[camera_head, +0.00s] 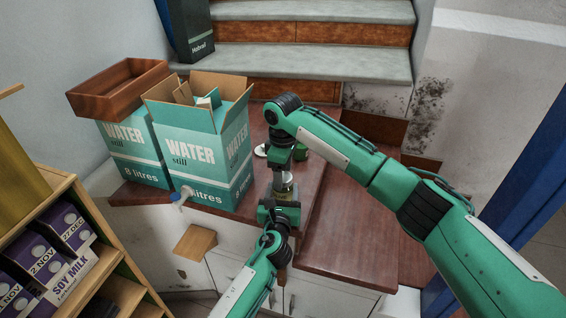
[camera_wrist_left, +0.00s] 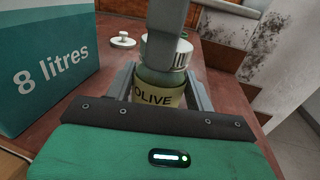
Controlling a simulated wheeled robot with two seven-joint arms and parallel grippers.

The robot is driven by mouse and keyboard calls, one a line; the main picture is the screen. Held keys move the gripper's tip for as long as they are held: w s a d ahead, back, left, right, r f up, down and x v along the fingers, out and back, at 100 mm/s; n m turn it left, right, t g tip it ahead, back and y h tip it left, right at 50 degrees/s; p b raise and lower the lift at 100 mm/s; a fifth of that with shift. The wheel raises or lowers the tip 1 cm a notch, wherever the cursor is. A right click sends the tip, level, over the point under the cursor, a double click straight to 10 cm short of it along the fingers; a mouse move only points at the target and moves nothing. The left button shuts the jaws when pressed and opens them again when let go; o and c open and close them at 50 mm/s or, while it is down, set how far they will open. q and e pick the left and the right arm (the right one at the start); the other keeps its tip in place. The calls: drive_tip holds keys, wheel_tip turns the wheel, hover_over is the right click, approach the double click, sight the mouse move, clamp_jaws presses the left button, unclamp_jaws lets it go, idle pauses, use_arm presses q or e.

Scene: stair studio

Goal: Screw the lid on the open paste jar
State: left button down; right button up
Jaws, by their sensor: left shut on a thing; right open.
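The glass jar with a cream OLIVE label (camera_wrist_left: 158,96) is upright between the fingers of my left gripper (camera_head: 281,199), which is shut on it. The jar's top (camera_head: 284,178) is small in the head view, below my right gripper (camera_head: 281,162). The right gripper points down and is open; a grey part of it hides much of the jar's mouth in the left wrist view. A white ridged lid (camera_wrist_left: 184,53) shows beside that part; I cannot tell whether it rests on this jar or is behind it. A flat white lid with a knob (camera_wrist_left: 122,41) lies apart on the tabletop.
The flat lid is also in the head view (camera_head: 262,150). A green object (camera_head: 302,152) stands beside the right gripper. Water boxes (camera_head: 205,150) flank the jar on the left, a wooden tray (camera_head: 118,88) above them. Bare tabletop (camera_head: 345,225) lies to the right; steps rise behind.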

drive_tip(key=shift+f, duration=0.15)
drive_tip(key=shift+c, duration=0.2)
drive_tip(key=c, duration=1)
drive_tip(key=shift+o, duration=0.2)
drive_tip(key=shift+m, duration=0.8)
drive_tip(key=o, duration=1.2)
drive_tip(key=shift+c, duration=0.2)
wheel_tip(320, 180, up, 12)
